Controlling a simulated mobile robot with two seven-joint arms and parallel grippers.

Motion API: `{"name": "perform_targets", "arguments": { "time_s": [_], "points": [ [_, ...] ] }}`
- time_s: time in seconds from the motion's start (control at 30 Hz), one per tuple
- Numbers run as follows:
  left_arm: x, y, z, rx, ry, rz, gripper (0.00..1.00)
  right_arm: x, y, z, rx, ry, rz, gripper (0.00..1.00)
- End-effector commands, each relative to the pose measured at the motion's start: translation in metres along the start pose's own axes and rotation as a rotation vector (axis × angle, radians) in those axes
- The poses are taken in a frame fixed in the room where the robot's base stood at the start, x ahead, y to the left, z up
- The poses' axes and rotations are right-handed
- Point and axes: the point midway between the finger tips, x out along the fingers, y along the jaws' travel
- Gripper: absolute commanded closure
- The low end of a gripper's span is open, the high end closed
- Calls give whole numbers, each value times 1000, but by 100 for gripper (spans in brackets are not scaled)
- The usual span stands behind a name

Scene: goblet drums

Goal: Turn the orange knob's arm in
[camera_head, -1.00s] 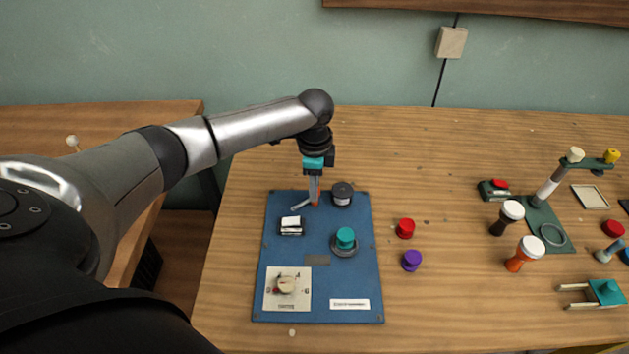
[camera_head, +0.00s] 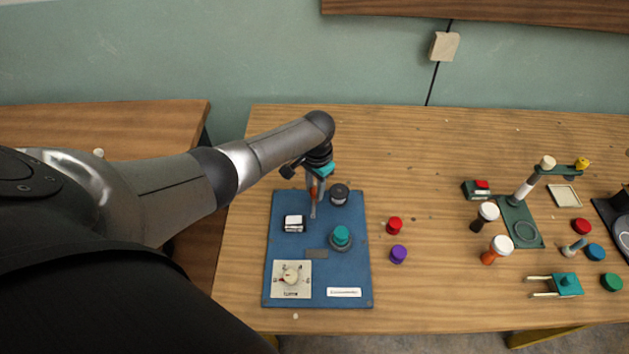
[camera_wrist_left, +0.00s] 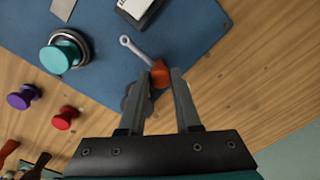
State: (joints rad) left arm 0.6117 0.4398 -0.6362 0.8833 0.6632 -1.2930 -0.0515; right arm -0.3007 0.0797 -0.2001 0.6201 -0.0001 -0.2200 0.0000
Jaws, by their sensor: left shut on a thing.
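The orange knob (camera_head: 313,194) is at the far edge of the blue board (camera_head: 285,252). Its grey arm, with a ring at the tip, points toward the near side of the board in the head view. My left gripper (camera_head: 315,187) comes down on the knob from above. In the left wrist view the orange knob (camera_wrist_left: 160,76) sits between the two fingers of the left gripper (camera_wrist_left: 164,80), which is shut on it. The arm (camera_wrist_left: 136,48) sticks out from the knob to the upper left there. My right gripper is not in view.
On the board are a dark round knob (camera_head: 339,194) close beside the gripper, a black-and-white switch (camera_head: 294,223), a teal button (camera_head: 341,235) and a dial plate (camera_head: 291,279). Red (camera_head: 394,225) and purple (camera_head: 398,254) knobs stand to the right. Small goblet drums (camera_head: 497,250) stand farther right.

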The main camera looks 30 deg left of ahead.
Motion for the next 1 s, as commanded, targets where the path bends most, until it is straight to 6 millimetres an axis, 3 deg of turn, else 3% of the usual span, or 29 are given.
{"name": "perform_targets", "arguments": {
  "time_s": [0.5, 1.0],
  "points": [
    [0, 1, -1, -365, -14, 2, 100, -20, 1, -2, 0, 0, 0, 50],
    [0, 0, -1, -448, -15, 0, 100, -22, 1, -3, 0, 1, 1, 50]
  ]
}}
